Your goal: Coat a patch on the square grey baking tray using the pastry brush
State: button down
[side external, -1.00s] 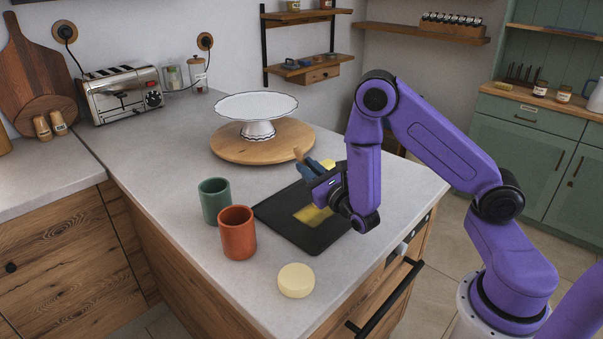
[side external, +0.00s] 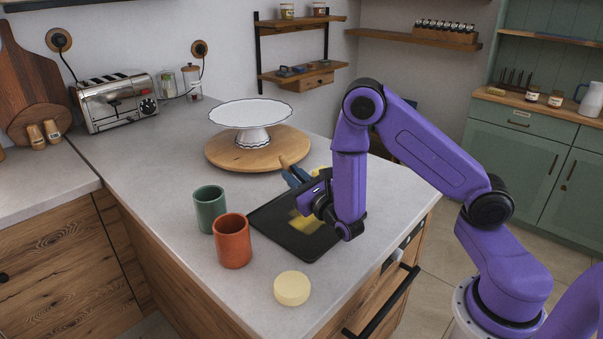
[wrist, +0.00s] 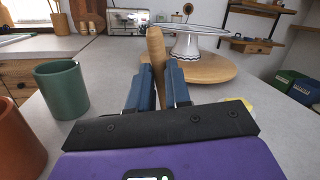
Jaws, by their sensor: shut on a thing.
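The square grey baking tray (side external: 270,222) lies flat on the counter, dark in colour. A yellow patch (side external: 304,223) covers part of its surface, partly hidden behind my gripper. My gripper (side external: 296,178) is over the tray, shut on the pastry brush. The brush's wooden handle (wrist: 156,55) stands up between the blue fingers (wrist: 157,85) in the wrist view, and its tip (side external: 284,161) shows in the side view. The bristles are hidden, so I cannot tell whether they touch the tray.
A green cup (side external: 209,208) and an orange cup (side external: 232,240) stand left of the tray. A pale yellow round block (side external: 292,288) lies in front. A white cake stand (side external: 252,114) on a round wooden board (side external: 228,153) stands behind.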

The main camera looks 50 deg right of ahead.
jog(key=w+a, duration=0.2)
jog(key=a, duration=0.4)
jog(key=shift+d, duration=5.35)
notch_tip(320, 180, up, 8)
jog(key=shift+s, duration=0.3)
jog(key=shift+a, duration=0.1)
